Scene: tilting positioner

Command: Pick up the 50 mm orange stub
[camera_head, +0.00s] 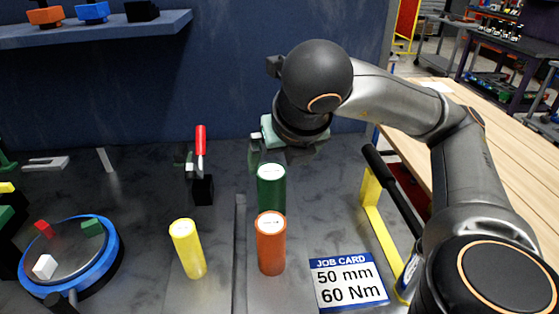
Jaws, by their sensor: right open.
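The orange stub (270,246) stands upright on the grey table in the middle of the head view, with a white label on its top. A green stub (271,188) stands directly behind it, and the orange one hides its lower part. A yellow stub (188,249) stands to the left, slightly tilted in the picture. My right gripper (283,158) is open above and behind the green stub, apart from the orange stub. Its fingers are partly hidden by the green stub and hard to make out. My left gripper is not in view.
A job card (348,281) reading 50 mm, 60 Nm lies right of the orange stub. A yellow stand with a black bar (376,218) is beyond it. A red-handled clamp (200,165) and a blue-rimmed round plate (116,250) are left. A shelf (110,29) hangs behind.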

